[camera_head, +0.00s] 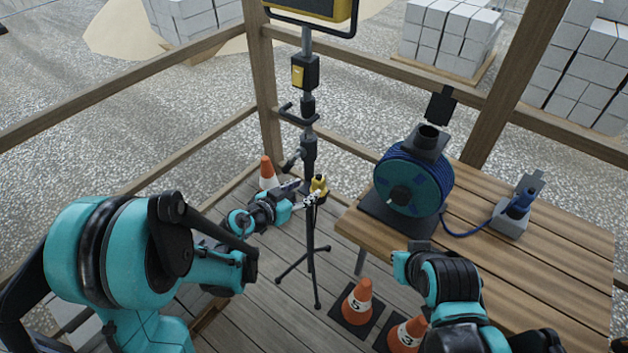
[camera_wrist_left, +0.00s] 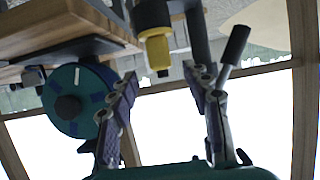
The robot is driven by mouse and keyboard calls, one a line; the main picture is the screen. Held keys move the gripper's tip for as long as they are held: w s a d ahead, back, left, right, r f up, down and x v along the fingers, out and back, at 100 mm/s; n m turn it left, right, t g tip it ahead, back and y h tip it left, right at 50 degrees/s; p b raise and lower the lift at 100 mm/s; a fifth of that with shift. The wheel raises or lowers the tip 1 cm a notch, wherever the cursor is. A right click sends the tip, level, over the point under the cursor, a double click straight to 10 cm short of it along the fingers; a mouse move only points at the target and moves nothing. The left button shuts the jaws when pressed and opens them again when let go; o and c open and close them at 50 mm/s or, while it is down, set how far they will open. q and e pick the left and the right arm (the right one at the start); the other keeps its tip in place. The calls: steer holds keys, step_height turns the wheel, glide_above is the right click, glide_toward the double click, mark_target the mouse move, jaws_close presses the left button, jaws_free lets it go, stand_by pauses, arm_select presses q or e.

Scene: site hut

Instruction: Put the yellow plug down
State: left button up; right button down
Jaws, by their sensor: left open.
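The yellow plug (camera_head: 319,184) is a small yellow and dark piece beside the black stand pole in the head view. It shows in the left wrist view (camera_wrist_left: 157,52) as a yellow end on a dark body. My left gripper (camera_head: 308,198) is at the plug, close to the pole. In the left wrist view its two fingers (camera_wrist_left: 160,76) are spread, with the plug just beyond and between the tips. I cannot tell what supports the plug. My right arm is at lower right; its gripper (camera_head: 402,262) shows only in part and its fingers are hidden.
The black tripod stand (camera_head: 309,240) carries a yellow-fronted box (camera_head: 298,75). The wooden table (camera_head: 560,265) holds a blue cable reel (camera_head: 410,185) and a blue plug (camera_head: 521,203) in a grey socket. Orange cones (camera_head: 358,300) stand on the floor beside the table. Wooden rails run behind.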

arm_select(q)
steer(key=a+r+n+t+y, duration=0.25)
steer(key=a+r, duration=0.25)
steer(key=r, duration=0.4)
steer(key=a+r+n+t+y, duration=0.15)
steer(key=a+r+t, duration=0.25)
steer(key=r, duration=0.5)
steer(key=s+a+r+n+y, duration=0.2)
steer(key=s+a+n+y, duration=0.2)
steer(key=a+y, duration=0.3)
steer(key=s+a+f+n+g, duration=0.2)
steer(key=s+a+f+g, duration=0.25)
steer(key=s+f, duration=0.2)
steer(key=s+d+f+m+g+h, duration=0.2)
steer(key=s+d+f+g, duration=0.4)
steer(key=s, duration=0.6)
steer(key=shift+d+f+m+h+p, duration=0.4)
steer(key=shift+d+f+h, duration=0.1)
steer(key=shift+f, duration=0.2)
